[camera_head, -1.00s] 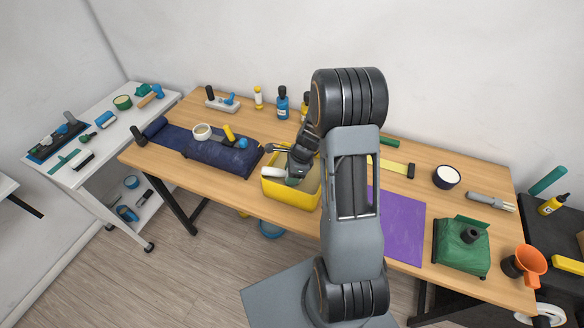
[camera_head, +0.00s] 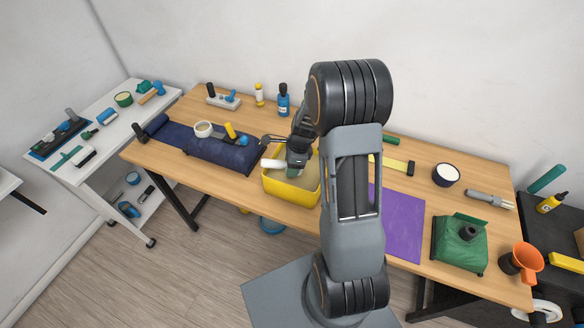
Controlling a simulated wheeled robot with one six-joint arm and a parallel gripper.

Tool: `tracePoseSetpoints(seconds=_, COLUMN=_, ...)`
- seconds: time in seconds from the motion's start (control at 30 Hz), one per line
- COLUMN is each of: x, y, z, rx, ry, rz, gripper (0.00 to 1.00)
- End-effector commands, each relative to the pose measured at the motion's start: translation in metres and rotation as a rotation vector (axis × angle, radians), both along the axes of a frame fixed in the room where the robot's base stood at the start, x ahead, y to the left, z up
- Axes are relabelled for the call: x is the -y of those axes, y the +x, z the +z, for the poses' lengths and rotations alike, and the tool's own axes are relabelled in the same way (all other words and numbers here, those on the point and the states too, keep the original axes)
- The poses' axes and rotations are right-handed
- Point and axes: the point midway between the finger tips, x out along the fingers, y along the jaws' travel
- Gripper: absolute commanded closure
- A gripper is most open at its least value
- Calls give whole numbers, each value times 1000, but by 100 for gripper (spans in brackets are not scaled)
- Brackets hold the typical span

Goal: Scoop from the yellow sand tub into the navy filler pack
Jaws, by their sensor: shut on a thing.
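The yellow sand tub (camera_head: 291,195) stands near the middle of the table's front edge, with pale sand partly visible inside. My gripper (camera_head: 293,165) is over the tub's opening, shut on a white-handled tool (camera_head: 268,164), likely the scoop. Its white end sticks out left over the tub's rim; its other end is hidden behind the gripper and arm. The navy filler pack (camera_head: 225,155) lies on the table left of the tub.
My arm covers part of the table right of the tub. Blue (camera_head: 283,102) and yellow (camera_head: 259,96) bottles stand behind. A purple mat (camera_head: 402,228), a green pack (camera_head: 461,243) and an orange funnel (camera_head: 526,259) are at the right. A white side table (camera_head: 95,166) adjoins at the left.

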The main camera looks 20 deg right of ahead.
Motion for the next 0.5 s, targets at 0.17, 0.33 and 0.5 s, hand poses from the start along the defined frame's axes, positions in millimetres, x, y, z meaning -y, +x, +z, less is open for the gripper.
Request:
tracePoseSetpoints(seconds=0.17, x=0, y=0, z=14, rx=-9, ry=-29, rz=2, gripper=75)
tracePoseSetpoints(seconds=0.33, x=0, y=0, z=26, rx=-19, ry=-56, rz=2, gripper=75)
tracePoseSetpoints(seconds=0.5, x=-1, y=1, z=39, rx=-30, ry=-83, rz=2, gripper=75)
